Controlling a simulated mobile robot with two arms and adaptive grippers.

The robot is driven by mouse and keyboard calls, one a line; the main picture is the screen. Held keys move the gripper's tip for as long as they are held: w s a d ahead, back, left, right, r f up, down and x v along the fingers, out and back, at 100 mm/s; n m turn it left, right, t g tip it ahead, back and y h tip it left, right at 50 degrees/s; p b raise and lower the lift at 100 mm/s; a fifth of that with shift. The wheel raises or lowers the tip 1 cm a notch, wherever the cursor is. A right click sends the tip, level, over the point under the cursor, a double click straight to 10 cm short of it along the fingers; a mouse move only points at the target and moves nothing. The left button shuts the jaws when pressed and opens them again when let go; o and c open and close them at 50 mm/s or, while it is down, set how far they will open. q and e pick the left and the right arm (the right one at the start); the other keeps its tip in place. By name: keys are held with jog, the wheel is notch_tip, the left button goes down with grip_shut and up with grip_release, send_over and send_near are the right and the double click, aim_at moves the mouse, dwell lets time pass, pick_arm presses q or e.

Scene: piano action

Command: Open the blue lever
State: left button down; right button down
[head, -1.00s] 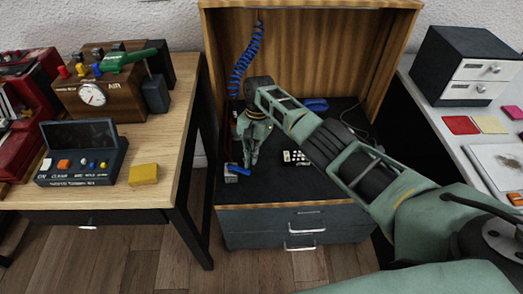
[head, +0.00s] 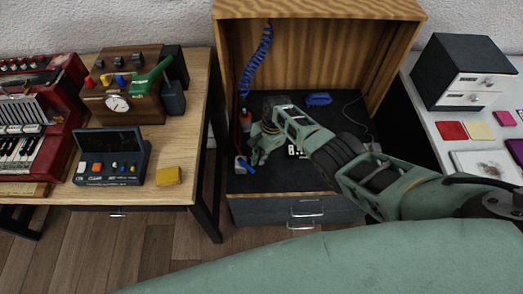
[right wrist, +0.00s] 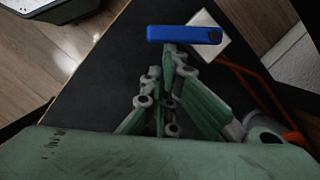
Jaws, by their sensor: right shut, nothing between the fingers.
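The blue lever (head: 246,166) is a small bar on a pale block at the front left of the dark cabinet top. In the right wrist view the blue lever (right wrist: 183,34) lies crosswise just beyond my fingertips, over the white block (right wrist: 209,47). My right gripper (head: 256,160) is low beside the lever, on its right in the head view. It also shows in the right wrist view (right wrist: 168,58), shut and empty, with its tips close to the lever's left part. I cannot tell whether they touch it. My left gripper is not in view.
The open wooden cabinet (head: 320,45) has walls at the back and sides. A blue coiled hose (head: 256,62) hangs at its left, near an orange-topped bottle (head: 246,119). A wooden box with a green lever (head: 146,77) stands on the left table. The cabinet top's right side is mostly clear.

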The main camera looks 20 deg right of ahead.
aim_at(246, 165)
jog(key=s+m+p, duration=0.1)
jog(key=p, duration=0.1)
jog(key=s+a+m+p, duration=0.1)
jog(key=m+p, duration=0.1)
jog(key=s+a+m+t+p, duration=0.1)
jog(key=m+p, duration=0.1)
jog(key=shift+a+r, duration=0.1)
jog(key=shift+r, duration=0.15)
jog(key=shift+f, duration=0.25)
jog(key=shift+w, duration=0.1)
jog(key=shift+w+a+f+b, duration=0.15)
jog(key=shift+w+b, duration=0.1)
jog(key=shift+b, duration=0.2)
jog(key=shift+w+a+b, duration=0.2)
jog(key=shift+w+b, duration=0.1)
jog(key=shift+w, duration=0.05)
jog(key=shift+r, duration=0.2)
